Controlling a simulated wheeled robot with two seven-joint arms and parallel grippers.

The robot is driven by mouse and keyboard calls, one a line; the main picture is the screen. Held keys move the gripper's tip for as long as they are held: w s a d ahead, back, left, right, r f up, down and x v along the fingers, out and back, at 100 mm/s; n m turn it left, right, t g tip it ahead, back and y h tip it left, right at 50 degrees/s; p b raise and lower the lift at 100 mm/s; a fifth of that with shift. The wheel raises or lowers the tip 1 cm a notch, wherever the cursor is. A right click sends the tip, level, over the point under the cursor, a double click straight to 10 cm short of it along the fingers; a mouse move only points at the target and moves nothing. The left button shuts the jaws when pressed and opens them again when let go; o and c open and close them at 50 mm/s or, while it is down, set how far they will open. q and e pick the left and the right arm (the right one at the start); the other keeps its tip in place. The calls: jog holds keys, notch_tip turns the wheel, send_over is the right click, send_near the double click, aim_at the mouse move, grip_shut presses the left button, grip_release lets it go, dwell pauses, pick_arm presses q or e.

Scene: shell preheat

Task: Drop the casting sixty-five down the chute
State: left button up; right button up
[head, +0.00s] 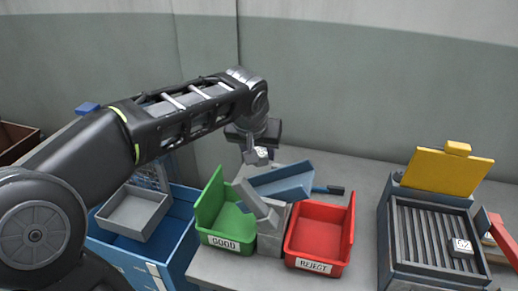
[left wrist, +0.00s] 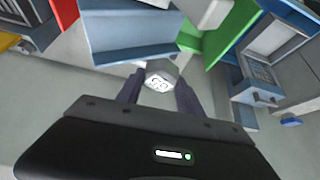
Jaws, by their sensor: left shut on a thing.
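My left gripper (head: 258,148) is shut on a small grey casting (head: 257,157) with a white number label. The casting also shows between the fingers in the left wrist view (left wrist: 158,84), but I cannot read its number surely. It hangs above and just left of the blue chute (head: 285,182), apart from it as far as I can tell. The chute also shows in the left wrist view (left wrist: 130,52). It slopes toward a grey diverter (head: 266,220) between the green GOOD bin (head: 225,243) and the red REJECT bin (head: 318,265). My right gripper is out of view.
A second casting (head: 462,247), its label seemingly 62, lies on the slatted grill (head: 425,232) at right, under a raised yellow lid (head: 447,173). A blue crate (head: 128,262) with a grey tray (head: 134,213) stands at left. A dark-handled tool (head: 330,190) lies behind the REJECT bin.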

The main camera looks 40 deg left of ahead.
pick_arm(q)
notch_tip(320, 180, down, 8)
jog(key=b, duration=0.4)
jog(key=shift+r+b, duration=0.1)
jog(key=shift+b, duration=0.2)
jog(key=o, duration=1.5)
jog(key=v, duration=0.7)
jog(key=shift+s+r, duration=0.15)
jog(key=shift+r, duration=0.25)
